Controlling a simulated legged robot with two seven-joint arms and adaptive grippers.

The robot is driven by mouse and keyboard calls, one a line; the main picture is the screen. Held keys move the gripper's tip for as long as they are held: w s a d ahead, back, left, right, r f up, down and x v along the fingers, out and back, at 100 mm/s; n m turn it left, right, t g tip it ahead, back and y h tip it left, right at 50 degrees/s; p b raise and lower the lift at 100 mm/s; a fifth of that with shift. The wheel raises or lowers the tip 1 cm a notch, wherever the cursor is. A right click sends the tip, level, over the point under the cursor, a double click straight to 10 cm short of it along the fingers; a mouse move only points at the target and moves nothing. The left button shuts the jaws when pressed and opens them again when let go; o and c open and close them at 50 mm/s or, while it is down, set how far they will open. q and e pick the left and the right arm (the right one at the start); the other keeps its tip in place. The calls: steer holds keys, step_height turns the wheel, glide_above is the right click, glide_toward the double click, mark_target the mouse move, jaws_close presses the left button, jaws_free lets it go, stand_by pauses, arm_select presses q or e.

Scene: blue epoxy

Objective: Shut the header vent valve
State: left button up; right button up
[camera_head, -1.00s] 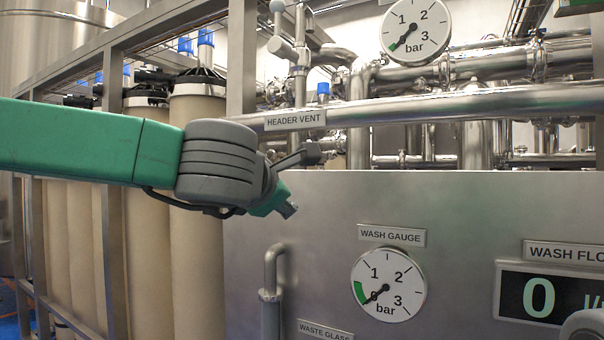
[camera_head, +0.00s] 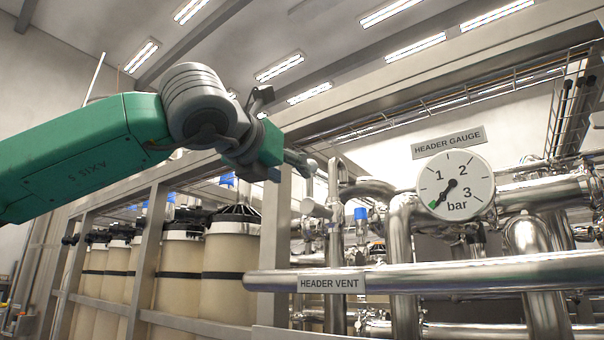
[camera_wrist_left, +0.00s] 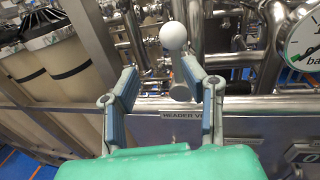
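The header vent valve shows in the head view as a grey lever (camera_head: 312,207) on an upright pipe, just above and left of the HEADER VENT label (camera_head: 331,283). In the left wrist view its pale ball knob (camera_wrist_left: 173,35) stands above a rounded grey end (camera_wrist_left: 180,92). My left gripper (camera_head: 302,164) is raised at the valve, its tips close to the knob. In the wrist view the left gripper's fingers (camera_wrist_left: 159,70) are spread, with the knob just beyond the tips, nearer the right finger. Contact cannot be told. My right gripper is out of view.
The header gauge (camera_head: 455,184) has its needle in the green band at the low end. A thick steel rail (camera_head: 430,278) crosses in front of the pipes. A blue-capped fitting (camera_head: 360,213) stands right of the valve. Tan filter vessels (camera_head: 232,260) stand behind a steel frame at left.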

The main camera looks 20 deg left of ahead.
mark_target(311, 178)
arm_select(q)
steer(key=w+d, duration=0.2)
steer(key=w+d+p, duration=0.1)
steer(key=w+d, duration=0.1)
steer(key=shift+w+r, duration=0.15)
steer(key=shift+w, duration=0.25)
steer(key=shift+a, duration=0.65)
steer(key=shift+w+a, duration=0.1)
steer(key=shift+a, duration=0.4)
jaws_close()
steer(key=shift+s+d+r, duration=0.1)
steer(key=shift+s+d, duration=0.1)
steer(key=shift+d, duration=0.4)
steer(key=shift+a, duration=0.1)
